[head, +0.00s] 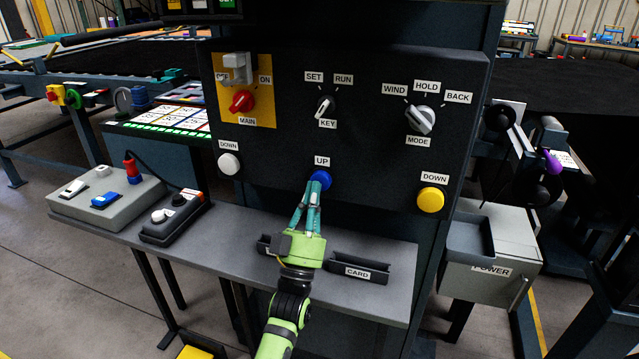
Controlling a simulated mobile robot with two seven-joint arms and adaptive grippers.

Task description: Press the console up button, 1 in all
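The blue round button under the UP label (321,161) is on the lower middle of the dark console panel (290,150). The blue button (324,178) is partly hidden by my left gripper (313,188). The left gripper's teal fingers run close together, look shut and hold nothing. Their tips are at the button's lower left side; I cannot tell whether they touch it or whether it is pushed in. My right gripper is not in view.
A white DOWN button (229,164) is to the left and a yellow DOWN button (430,200) to the right. Above are a red MAIN switch (242,101), a KEY switch (325,107) and a MODE knob (420,120). A grey shelf (225,235) with a CARD holder (357,268) juts out below.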

